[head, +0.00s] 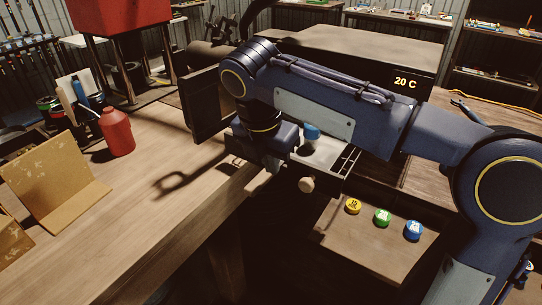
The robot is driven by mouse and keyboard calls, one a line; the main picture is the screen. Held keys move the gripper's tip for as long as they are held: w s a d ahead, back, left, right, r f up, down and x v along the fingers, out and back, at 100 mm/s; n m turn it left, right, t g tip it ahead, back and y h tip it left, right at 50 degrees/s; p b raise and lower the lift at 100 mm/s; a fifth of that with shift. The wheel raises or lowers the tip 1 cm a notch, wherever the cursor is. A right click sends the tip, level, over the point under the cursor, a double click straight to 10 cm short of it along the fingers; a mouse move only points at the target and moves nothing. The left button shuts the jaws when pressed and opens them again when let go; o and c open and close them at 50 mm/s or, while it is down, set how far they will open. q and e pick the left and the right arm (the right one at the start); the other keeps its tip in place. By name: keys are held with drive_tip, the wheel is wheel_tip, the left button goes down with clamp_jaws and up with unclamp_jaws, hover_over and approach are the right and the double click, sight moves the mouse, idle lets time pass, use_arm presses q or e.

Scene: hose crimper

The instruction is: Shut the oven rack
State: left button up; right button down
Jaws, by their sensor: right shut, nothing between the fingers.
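The oven (410,62) is a dark box with a pale brown top and a display reading "20 C". A dark flat panel (205,105), apparently its open door, stands at the left of my right arm. The rack (347,160) sticks out in front of the oven, with dark bars at its right side. A pale item with a blue top (311,138) sits on it. A round wooden knob (306,185) shows at its front. My right gripper (272,166) points down at the rack's left front, shut, left of the knob. My arm hides much of the oven front. My left gripper is out of view.
A wooden board with yellow (353,205), green (382,217) and blue (414,230) round buttons lies below the oven. A red bottle (117,132), cups and a cardboard piece (55,180) stand on the left bench, whose front middle is clear.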

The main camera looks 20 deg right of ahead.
sight(284, 165)
drive_tip(key=d+f, duration=0.1)
drive_tip(key=w+d+f, duration=0.1)
drive_tip(key=f, duration=0.1)
drive_tip(key=w+d+f, duration=0.1)
drive_tip(key=shift+w+d+f, duration=0.15)
drive_tip(key=shift+w+f, duration=0.1)
drive_tip(key=shift+f, duration=0.1)
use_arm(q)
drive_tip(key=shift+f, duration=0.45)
use_arm(e)
drive_tip(key=shift+w+d, duration=0.35)
drive_tip(key=shift+d, duration=0.05)
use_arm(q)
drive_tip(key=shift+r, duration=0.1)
